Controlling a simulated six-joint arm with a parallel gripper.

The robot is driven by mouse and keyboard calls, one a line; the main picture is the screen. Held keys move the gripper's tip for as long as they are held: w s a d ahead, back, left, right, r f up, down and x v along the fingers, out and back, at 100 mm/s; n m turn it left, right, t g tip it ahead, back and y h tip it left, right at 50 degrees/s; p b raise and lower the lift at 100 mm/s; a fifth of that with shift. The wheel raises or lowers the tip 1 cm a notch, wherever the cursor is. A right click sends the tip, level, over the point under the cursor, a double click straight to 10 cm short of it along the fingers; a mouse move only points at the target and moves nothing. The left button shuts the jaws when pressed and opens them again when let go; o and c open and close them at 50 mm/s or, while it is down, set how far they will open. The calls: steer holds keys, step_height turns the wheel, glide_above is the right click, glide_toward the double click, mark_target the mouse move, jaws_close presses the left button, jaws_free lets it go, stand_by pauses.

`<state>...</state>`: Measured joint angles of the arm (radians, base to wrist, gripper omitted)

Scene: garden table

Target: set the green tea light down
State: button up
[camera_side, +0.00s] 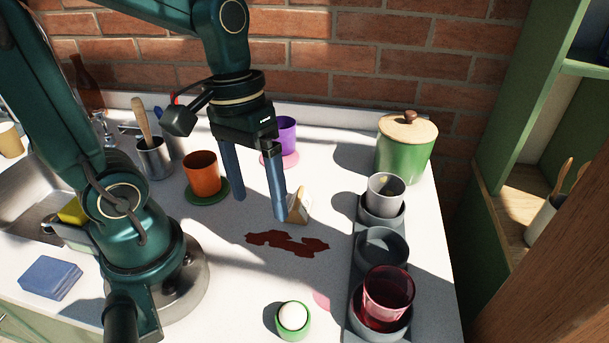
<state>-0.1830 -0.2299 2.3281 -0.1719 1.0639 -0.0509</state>
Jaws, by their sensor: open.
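The green tea light (293,318), a small green cup with a white rounded top, stands upright on the white counter near the front. My gripper (260,207) is open, with its two blue fingers apart and pointing down. Nothing shows between the fingers. My gripper is behind the tea light in the picture and clearly apart from it. The tea light's underside is hidden.
A dark red stain (287,243) lies below my gripper. A beige wooden item (299,207) is close to the right finger. An orange cup (202,173) and purple cup (284,134) stand behind. A grey holder (382,246) with cups is at right.

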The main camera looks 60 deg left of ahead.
step_height(320, 180, up, 4)
steer(key=m+t+y, duration=0.1)
steer(key=t, duration=0.1)
steer(key=m+t, duration=0.2)
steer(key=t, duration=0.1)
steer(key=shift+s+a+f+m+y, duration=0.1)
steer(key=shift+s+a+m+y, duration=0.05)
steer(key=shift+m+y, duration=0.2)
stand_by(0.8)
